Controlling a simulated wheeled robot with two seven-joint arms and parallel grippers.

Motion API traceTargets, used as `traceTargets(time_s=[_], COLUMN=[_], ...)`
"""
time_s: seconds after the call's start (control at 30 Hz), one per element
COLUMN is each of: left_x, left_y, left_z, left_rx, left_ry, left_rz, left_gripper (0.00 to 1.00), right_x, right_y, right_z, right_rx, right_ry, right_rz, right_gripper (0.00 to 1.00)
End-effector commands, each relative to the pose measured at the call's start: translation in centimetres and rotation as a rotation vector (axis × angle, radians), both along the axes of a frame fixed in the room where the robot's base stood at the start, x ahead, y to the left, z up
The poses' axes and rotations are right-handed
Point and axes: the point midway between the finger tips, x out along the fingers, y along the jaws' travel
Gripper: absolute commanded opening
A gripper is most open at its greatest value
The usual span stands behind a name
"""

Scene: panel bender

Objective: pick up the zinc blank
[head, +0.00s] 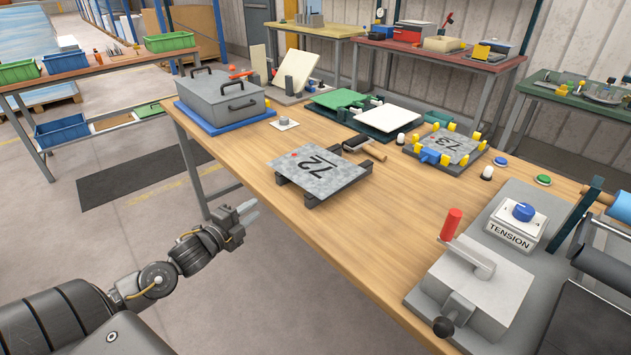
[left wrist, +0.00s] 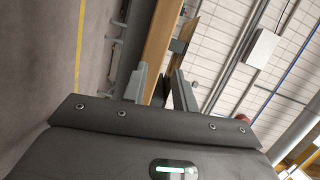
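A mottled grey zinc blank (head: 318,171) marked 72, with a small red dot, lies flat on dark supports on the wooden table, raised a little above the top. A second mottled grey plate (head: 449,147) marked 73 sits in a fixture with yellow and blue pieces further right. My left gripper (head: 250,210) is off the table's left edge, in front and to the left of blank 72 and apart from it. In the left wrist view its two fingers (left wrist: 160,90) stand apart with nothing seen held between them. My right gripper is not in view.
A grey lidded box (head: 222,98) on a blue base stands at the table's far left. A tension knob box (head: 514,222) and red-handled clamp (head: 465,255) occupy the near right. Wood in front of the blank is clear.

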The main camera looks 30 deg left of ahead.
Motion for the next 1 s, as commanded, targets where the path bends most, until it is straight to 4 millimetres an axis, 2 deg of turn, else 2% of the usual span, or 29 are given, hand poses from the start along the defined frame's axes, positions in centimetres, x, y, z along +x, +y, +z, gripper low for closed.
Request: traceTargets(time_s=[0.03,0.1,0.2,0.37,0.7,1.0], left_x=[0.0,0.0,0.0,0.6,4.9,5.9], left_y=[-0.9,-1.7,-2.2,-2.2,-2.6,-2.6], left_z=[1.2,2.7,3.7,4.0,4.0,4.0], left_rx=[0.032,0.061,0.077,0.077,0.075,0.075], left_ry=[-0.031,-0.060,-0.078,-0.082,-0.081,-0.079], left_rz=[-0.031,-0.055,-0.070,-0.070,-0.068,-0.068], left_gripper=[0.28,0.28,0.28,0.28,0.28,0.28], right_x=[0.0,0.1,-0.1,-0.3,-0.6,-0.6], right_y=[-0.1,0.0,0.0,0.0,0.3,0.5], right_z=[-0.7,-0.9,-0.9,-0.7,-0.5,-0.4], right_rx=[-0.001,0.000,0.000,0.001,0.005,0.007], right_ry=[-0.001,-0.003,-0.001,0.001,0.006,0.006], right_rz=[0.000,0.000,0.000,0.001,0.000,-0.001], right_gripper=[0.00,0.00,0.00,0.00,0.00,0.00])
